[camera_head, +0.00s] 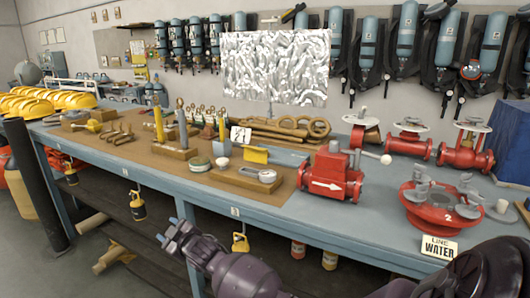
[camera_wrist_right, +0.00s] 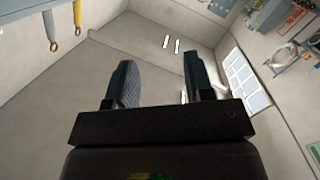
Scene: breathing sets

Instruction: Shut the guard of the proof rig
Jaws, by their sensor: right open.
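A rippled, silvery-white panel (camera_head: 275,68) stands raised at the back of the bench on a thin post. It looks like the guard, but I cannot be sure. A red valve body with a white arrow (camera_head: 330,175) stands on the bench in front and to the right of the panel. I cannot tell which parts make up the proof rig. My right gripper (camera_head: 173,234) is in front of the bench's front edge, low and well apart from the panel. In the right wrist view my right gripper (camera_wrist_right: 158,85) is open, with nothing between its fingers.
The blue bench (camera_head: 375,235) runs across the view. A red flanged fitting (camera_head: 435,205) and a water sign (camera_head: 439,247) are at its right end. Wooden blocks and tools stand on a brown mat (camera_head: 95,152). Yellow helmets (camera_head: 55,103) are far left. Cylinders (camera_head: 407,30) hang behind.

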